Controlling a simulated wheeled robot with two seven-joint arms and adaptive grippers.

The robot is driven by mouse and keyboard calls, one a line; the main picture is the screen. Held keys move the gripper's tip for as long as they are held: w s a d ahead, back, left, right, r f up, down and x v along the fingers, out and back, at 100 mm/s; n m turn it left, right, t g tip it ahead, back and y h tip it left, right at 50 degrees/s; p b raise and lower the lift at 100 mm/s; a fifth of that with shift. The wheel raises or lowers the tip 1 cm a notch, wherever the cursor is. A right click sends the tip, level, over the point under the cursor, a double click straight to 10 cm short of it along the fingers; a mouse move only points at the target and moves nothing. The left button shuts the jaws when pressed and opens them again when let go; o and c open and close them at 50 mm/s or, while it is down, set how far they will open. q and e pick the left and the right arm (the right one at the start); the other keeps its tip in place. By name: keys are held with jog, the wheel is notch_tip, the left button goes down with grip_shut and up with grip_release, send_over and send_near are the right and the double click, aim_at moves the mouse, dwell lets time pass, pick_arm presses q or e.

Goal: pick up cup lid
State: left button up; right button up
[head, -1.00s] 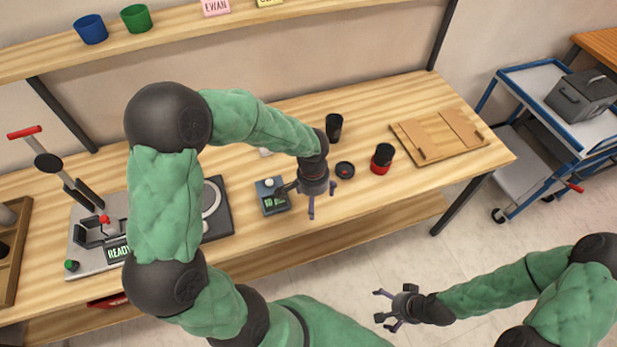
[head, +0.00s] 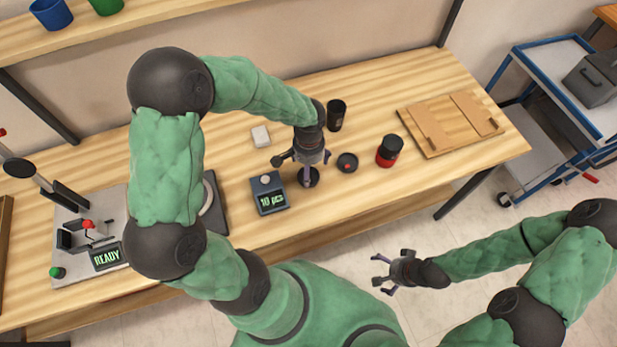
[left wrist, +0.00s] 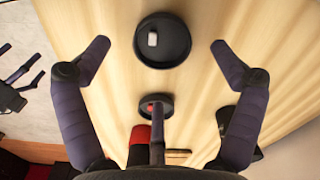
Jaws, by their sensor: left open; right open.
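A round black cup lid (left wrist: 160,52) with a small white piece on it lies on the table, centred between the spread fingertips of my left gripper (left wrist: 158,62) in the left wrist view. In the head view this lid (head: 314,182) is partly hidden by the left gripper (head: 308,172), which is open and points down over it. The fingers do not close on it. A second black lid (head: 347,162) with a red piece lies to the right; it also shows in the left wrist view (left wrist: 165,102). My right gripper (head: 396,270) is open and empty, in front of the table.
A black cup (head: 336,115) and a black-and-red cup (head: 389,151) stand nearby. A small counter (head: 269,194) reading "10 pcs" is left of the lid. A wooden board (head: 450,123) lies right, and a READY machine (head: 90,235) stands left.

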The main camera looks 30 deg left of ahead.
pick_arm(q)
jog(key=shift+a+f+b, duration=0.1)
jog(key=shift+f+b, duration=1)
jog(key=shift+f, duration=1.65)
jog(key=c, duration=1.1)
